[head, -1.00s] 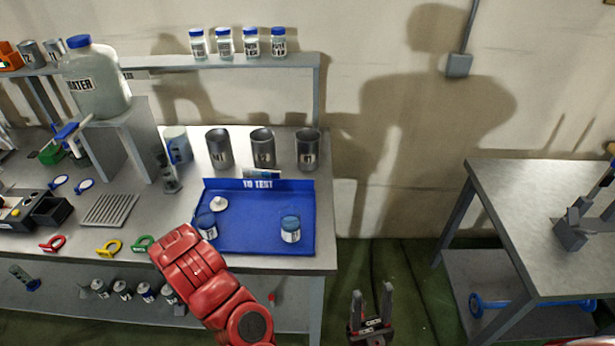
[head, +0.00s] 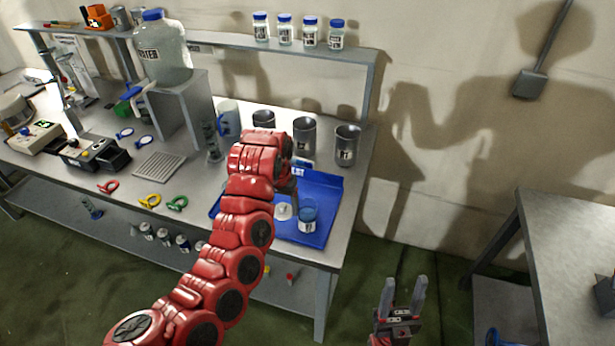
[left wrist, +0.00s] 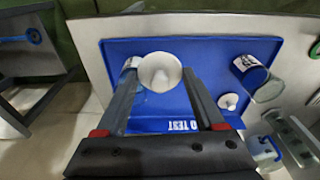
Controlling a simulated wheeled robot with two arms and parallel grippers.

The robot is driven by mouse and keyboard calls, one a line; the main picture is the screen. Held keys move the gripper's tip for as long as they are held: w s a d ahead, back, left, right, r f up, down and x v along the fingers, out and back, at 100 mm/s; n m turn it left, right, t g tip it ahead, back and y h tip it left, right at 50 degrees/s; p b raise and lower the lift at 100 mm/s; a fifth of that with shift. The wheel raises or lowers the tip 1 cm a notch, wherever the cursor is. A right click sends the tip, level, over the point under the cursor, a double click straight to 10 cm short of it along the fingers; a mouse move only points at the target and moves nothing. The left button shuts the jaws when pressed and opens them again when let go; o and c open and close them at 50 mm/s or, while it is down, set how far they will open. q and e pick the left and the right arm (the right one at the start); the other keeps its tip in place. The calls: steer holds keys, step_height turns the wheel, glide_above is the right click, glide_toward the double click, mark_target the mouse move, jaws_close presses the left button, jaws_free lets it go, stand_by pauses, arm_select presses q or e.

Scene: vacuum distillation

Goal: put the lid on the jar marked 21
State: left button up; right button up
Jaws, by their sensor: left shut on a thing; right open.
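My left gripper (head: 290,195) is over the blue tray (head: 330,186), partly hidden by its own red arm. In the left wrist view the left gripper (left wrist: 160,80) is shut on a round white lid (left wrist: 160,72). This lid (head: 284,211) shows in the head view just left of a jar with blue in it (head: 307,217). The jar (left wrist: 130,66) is partly behind the finger and lid in the wrist view. A second jar (left wrist: 250,70) and another white lid (left wrist: 228,101) are on the tray. I cannot read any jar number. My right gripper (head: 405,292) is open and empty.
Metal cups (head: 347,145) stand behind the tray. A water jug (head: 162,50) is on a raised stand, and several lidded jars (head: 310,32) line the shelf. Another table (head: 570,225) is at the right.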

arm_select(q)
steer(key=w+d+r+p, duration=0.4)
steer(key=d+r+p, duration=0.2)
steer(key=d, duration=0.1)
step_height(320, 180, down, 6)
steer(key=b, duration=0.1)
steer(key=shift+a+f+n, duration=0.2)
steer(key=shift+a+n, duration=0.05)
steer(key=shift+n, duration=0.15)
steer(key=shift+s, duration=0.15)
steer(key=shift+s, duration=0.1)
stand_by(0.6)
steer(key=shift+b, duration=0.55)
stand_by(0.5)
steer(key=shift+f+b, duration=0.5)
steer(key=shift+b, duration=0.3)
stand_by(0.8)
stand_by(0.3)
